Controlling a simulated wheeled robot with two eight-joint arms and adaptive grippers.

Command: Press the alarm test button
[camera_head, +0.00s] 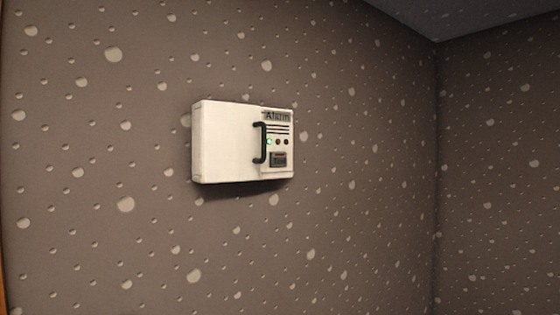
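A white alarm box (225,143) is mounted on the wall in the head view, a little left of the middle. Its right part is a panel labelled "Alarm" with dark slots under the label. A black handle (258,143) stands at the left of this panel. Neither of my grippers shows.
The speckled brown wall (110,220) around the box is bare. A room corner (436,170) lies to the right, with a second wall (500,170) beyond it. A grey ceiling (460,15) shows at the top right. No obstacle is visible before the box.

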